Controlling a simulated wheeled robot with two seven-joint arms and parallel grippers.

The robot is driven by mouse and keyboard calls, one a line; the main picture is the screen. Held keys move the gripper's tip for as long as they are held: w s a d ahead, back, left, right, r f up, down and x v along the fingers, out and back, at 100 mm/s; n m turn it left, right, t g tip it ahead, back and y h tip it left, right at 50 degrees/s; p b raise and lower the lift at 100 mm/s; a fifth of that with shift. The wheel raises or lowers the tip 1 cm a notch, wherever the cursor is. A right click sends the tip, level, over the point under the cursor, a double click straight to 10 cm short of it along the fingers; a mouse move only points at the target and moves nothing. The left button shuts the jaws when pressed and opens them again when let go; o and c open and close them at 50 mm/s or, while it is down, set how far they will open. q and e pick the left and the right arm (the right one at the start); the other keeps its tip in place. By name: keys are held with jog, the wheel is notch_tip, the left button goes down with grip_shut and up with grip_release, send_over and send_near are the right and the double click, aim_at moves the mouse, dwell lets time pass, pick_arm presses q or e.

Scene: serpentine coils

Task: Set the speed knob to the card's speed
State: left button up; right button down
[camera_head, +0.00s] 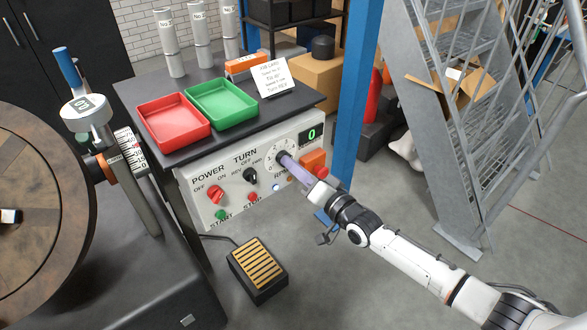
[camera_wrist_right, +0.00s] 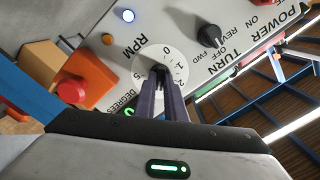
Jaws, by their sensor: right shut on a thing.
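The speed knob's white RPM dial (camera_head: 281,149) is on the front of the control panel (camera_head: 205,207), below a small display (camera_head: 311,134) with a green 0. My right gripper (camera_head: 287,160) reaches the dial from the lower right. In the right wrist view, its dark fingertips (camera_wrist_right: 162,72) are closed together at the middle of the dial (camera_wrist_right: 150,56), shut on the knob, which they mostly hide. The white job card (camera_head: 275,78) stands on the shelf above; its small print is hard to read. My left gripper is not in view.
The panel also has a red power knob (camera_head: 216,194), a black turn knob (camera_head: 250,175), green start and red stop buttons, and an orange box with a red button (camera_wrist_right: 72,89). Red (camera_head: 172,121) and green (camera_head: 221,104) trays sit on the shelf. A foot pedal (camera_head: 257,268) lies below.

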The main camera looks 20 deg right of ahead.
pick_arm(q)
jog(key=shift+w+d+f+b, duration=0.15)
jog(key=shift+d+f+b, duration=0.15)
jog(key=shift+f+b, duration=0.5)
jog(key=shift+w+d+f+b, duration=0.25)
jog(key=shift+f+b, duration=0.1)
jog(key=shift+b, duration=0.9)
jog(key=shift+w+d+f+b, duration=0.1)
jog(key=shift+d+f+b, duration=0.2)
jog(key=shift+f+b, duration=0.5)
pick_arm(e)
jog(key=shift+f+m, duration=0.1)
jog(key=shift+m, duration=7.5)
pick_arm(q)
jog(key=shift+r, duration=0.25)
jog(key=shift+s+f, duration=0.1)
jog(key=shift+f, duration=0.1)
pick_arm(e)
jog(key=c, duration=1.8)
grip_release()
jog(key=v, duration=1)
jog(key=shift+s, duration=0.2)
